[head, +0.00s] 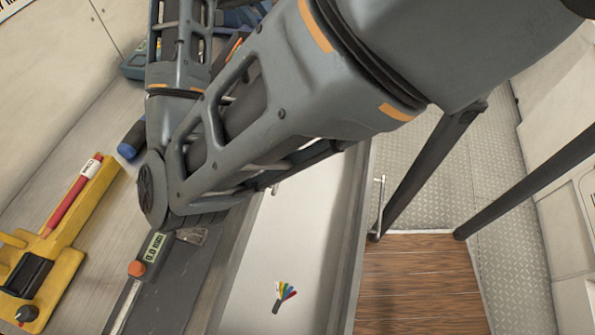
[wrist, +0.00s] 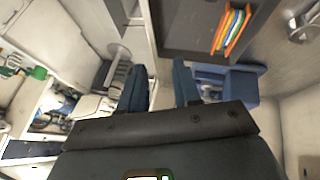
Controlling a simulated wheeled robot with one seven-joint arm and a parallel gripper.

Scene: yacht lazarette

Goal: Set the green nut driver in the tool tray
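My gripper (wrist: 157,78) shows in the wrist view with its two blue-grey fingers apart and nothing visible between them. A blue open-topped container (wrist: 240,84), possibly the tool tray, is just right of the fingers. A small green object (wrist: 38,73) lies at the far left of the wrist view; I cannot tell whether it is the green nut driver. In the head view my arm covers the middle, and my fingertips cannot be made out.
A yellow holder (head: 88,208) with a red marker (head: 72,196) stands at left on the bench. A digital gauge (head: 153,252) and a blue-ended handle (head: 131,141) are near my arm. Coloured strips (wrist: 231,30) lie in a dark recess. Wooden floor (head: 420,290) is clear at right.

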